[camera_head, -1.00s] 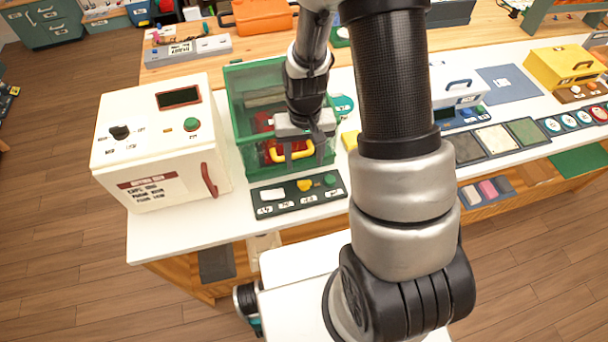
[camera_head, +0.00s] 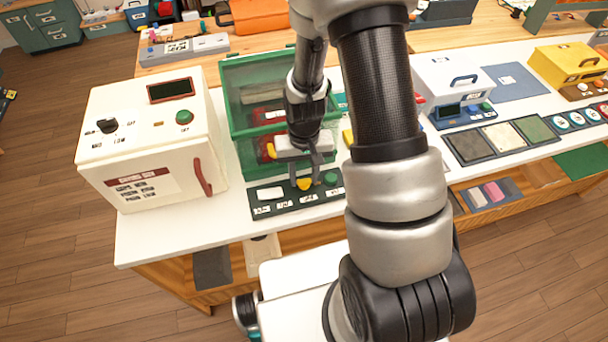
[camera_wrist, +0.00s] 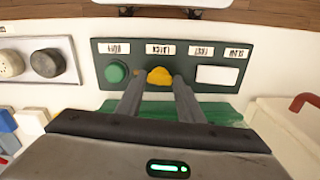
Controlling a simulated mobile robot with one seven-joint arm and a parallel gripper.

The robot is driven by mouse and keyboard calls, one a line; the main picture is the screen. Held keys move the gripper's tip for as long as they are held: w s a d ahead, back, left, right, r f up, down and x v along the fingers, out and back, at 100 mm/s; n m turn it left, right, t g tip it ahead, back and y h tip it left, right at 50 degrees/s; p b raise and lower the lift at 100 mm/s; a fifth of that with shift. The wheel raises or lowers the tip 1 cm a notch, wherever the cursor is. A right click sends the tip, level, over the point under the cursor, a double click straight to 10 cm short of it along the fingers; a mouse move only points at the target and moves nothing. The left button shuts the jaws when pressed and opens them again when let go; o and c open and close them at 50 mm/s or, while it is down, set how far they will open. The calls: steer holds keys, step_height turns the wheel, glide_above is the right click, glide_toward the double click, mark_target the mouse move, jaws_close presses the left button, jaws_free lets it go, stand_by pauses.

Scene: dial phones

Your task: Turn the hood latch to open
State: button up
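The green see-through hood (camera_head: 240,105) stands on the white counter, with red items visible inside. In front of it lies a dark green control panel (camera_head: 255,205) with a yellow knob (camera_head: 304,185), a green round button (camera_head: 331,179) and a white plate. In the wrist view, the yellow knob (camera_wrist: 160,76) sits under a label that seems to read LATCH, upside down. My gripper (camera_head: 305,178) is over the panel, its fingers pointing at the knob. In the wrist view, my gripper (camera_wrist: 158,82) is open, one finger on each side of the knob; contact is unclear.
A white box with a black dial and red handle (camera_head: 201,178) stands left of the hood. To the right are a white case (camera_head: 450,80), sample tiles (camera_head: 503,137) and a yellow box (camera_head: 565,65). The counter's front edge runs just before the panel.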

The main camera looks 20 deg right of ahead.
steer(key=c, duration=0.5)
steer(key=shift+n+b, duration=0.4)
steer(key=shift+n, duration=0.4)
steer(key=o, duration=1)
step_height(320, 180, up, 18)
steer(key=shift+f+p, duration=0.25)
steer(key=shift+p, duration=0.25)
step_height(320, 180, up, 12)
steer(key=t, duration=0.3)
glide_above(304, 180)
steer(key=s, duration=0.5)
steer(key=s+r+t, duration=0.1)
steer(key=s+r, duration=0.2)
steer(key=s, duration=0.1)
steer(key=s+r+t+p, duration=0.1)
steer(key=s+r, duration=0.3)
steer(key=shift+r+t, duration=0.15)
steer(key=shift+t, duration=0.15)
